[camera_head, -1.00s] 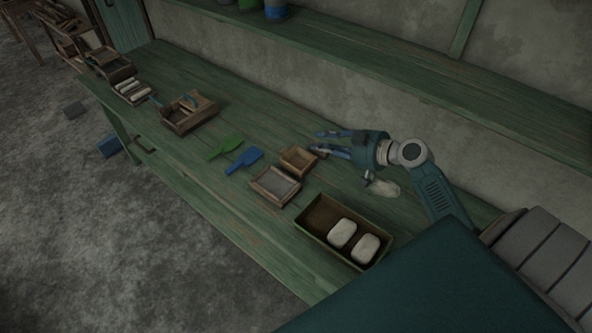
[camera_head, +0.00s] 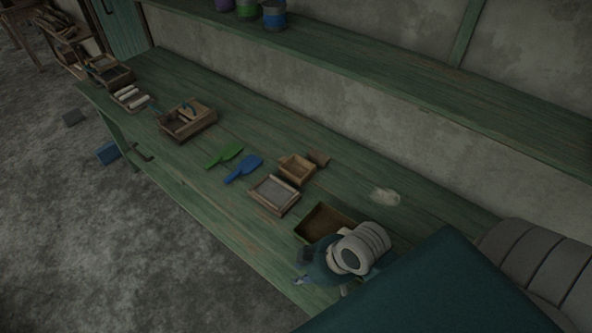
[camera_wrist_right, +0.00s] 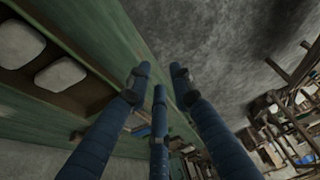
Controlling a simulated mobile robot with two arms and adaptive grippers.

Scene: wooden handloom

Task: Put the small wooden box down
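The small wooden box (camera_head: 297,168) stands upright on the green workbench (camera_head: 352,167), behind a shallow wooden tray with a grey inside (camera_head: 275,194). A small brown piece (camera_head: 319,158) lies close by its right side; I cannot tell whether they touch. My right gripper (camera_head: 301,271) is at the bench's front edge, well away from the box, beside the long dark tray (camera_head: 322,219). In the right wrist view its three blue fingers (camera_wrist_right: 158,86) are spread apart with nothing between them. My left gripper is not in view.
Two pale blocks lie in the long tray, seen in the wrist view (camera_wrist_right: 60,75); my arm hides them from the head. A green scoop (camera_head: 224,155), a blue scoop (camera_head: 243,168) and a divided wooden box (camera_head: 188,120) stand left. A pale patch (camera_head: 385,196) lies right.

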